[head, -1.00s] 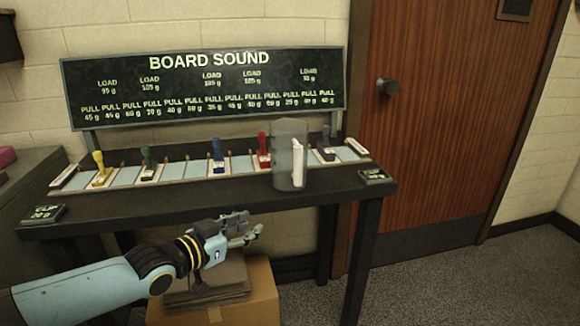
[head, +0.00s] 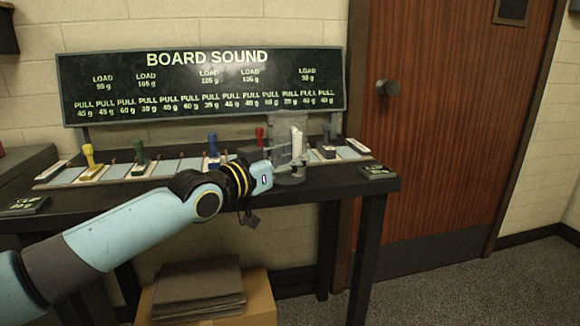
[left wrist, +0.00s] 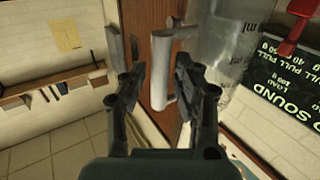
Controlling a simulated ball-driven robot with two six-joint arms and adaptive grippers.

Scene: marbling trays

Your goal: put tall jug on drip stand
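The tall jug (head: 287,127) is a clear grey cylinder with a white upright handle (head: 297,141). It stands on the right part of the dark table. My left gripper (head: 284,161) is in front of the jug, at handle height. In the left wrist view, the handle (left wrist: 162,68) lies between the two open fingers, with a gap on the left finger's side. The handle is close to the right finger; I cannot tell if they touch. The jug's body (left wrist: 228,45) is behind it at upper right. I cannot pick out a drip stand. My right gripper is not in view.
The table (head: 345,184) carries a row of pale strips and upright handles: yellow (head: 89,156), green (head: 139,151), blue (head: 213,146) and red (head: 260,137). A dark sign (head: 200,85) rises behind. Small dark plates (head: 377,172) lie at the table's ends. A cardboard box (head: 262,300) is below.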

